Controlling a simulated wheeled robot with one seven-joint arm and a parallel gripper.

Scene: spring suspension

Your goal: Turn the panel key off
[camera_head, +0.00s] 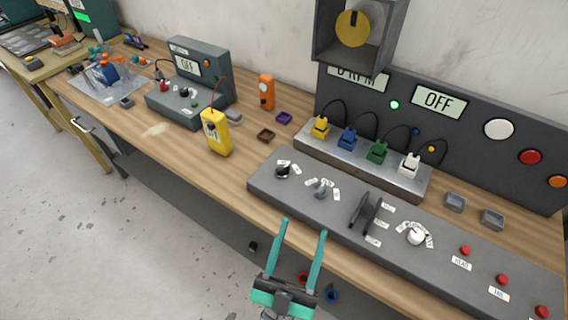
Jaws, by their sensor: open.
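The grey sloped control panel (345,222) lies along the front of the workbench. A small grey metal piece (322,188) that looks like the key stands on it, with white labels around it too small to read. A black rotary knob (283,171) sits to its left, also with labels. A large black handle (366,212) and a white knob (416,235) sit to its right. My gripper (304,227) is open and empty, with teal fingers apart. In the picture it is below the key, in front of the panel's near edge, touching nothing visible.
Red buttons (502,280) line the panel's right end. Behind it is a metal strip with coloured plugs (377,152), below displays reading OFF (439,101) and a partly hidden RPM. A yellow meter (216,132) stands left of the panel. Floor at left is clear.

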